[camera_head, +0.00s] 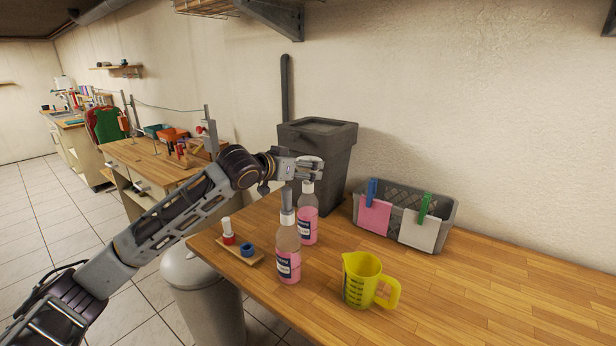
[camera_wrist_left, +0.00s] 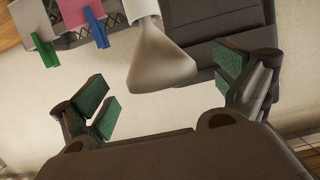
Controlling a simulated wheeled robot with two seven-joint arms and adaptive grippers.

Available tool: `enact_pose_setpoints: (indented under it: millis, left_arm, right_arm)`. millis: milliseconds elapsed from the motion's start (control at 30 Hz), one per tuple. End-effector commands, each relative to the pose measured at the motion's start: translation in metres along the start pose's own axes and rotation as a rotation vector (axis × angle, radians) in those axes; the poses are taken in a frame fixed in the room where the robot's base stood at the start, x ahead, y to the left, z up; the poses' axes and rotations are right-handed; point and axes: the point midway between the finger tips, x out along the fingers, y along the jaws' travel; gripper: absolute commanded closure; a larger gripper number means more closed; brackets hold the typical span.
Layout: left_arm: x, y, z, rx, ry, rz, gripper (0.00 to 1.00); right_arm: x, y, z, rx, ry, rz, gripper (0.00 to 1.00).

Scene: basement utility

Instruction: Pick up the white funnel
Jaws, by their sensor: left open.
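The white funnel (camera_wrist_left: 160,62) shows in the left wrist view as a pale cone. Its wide end points down in that picture and a narrow white cylinder adjoins its top. It lies in line with the gap between the fingers of my left gripper (camera_wrist_left: 165,90), which is open and empty; contact is not visible. In the head view my left gripper (camera_head: 312,170) is above the two pink bottles, the front one (camera_head: 288,262) and the back one (camera_head: 307,228). There I cannot clearly make out the funnel beside the gripper. My right gripper is out of view.
A dark grey bin (camera_head: 333,150) stands close behind the gripper. A grey basket (camera_head: 440,208) with clipped cards is at the right. A yellow jug (camera_head: 360,280) and a small wooden holder (camera_head: 228,250) stand on the wooden worktop (camera_head: 480,290). The front right is clear.

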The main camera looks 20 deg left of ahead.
Motion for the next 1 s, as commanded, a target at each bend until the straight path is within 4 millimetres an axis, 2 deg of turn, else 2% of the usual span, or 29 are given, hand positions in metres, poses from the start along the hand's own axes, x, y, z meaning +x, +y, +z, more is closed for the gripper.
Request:
enact_pose_setpoints:
  millis: [233, 733, 1000]
  left_arm:
    - [0.017, 0.0, -0.001, -0.001, 0.0, 0.001, 0.02]
    - [0.019, 0.0, -0.001, -0.001, 0.0, 0.001, 0.02]
    - [0.019, 0.0, -0.001, -0.001, 0.0, 0.001, 0.35]
  right_arm:
    - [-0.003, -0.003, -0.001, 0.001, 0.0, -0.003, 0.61]
    - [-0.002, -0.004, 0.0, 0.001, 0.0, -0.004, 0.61]
    - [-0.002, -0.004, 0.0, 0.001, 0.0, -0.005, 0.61]
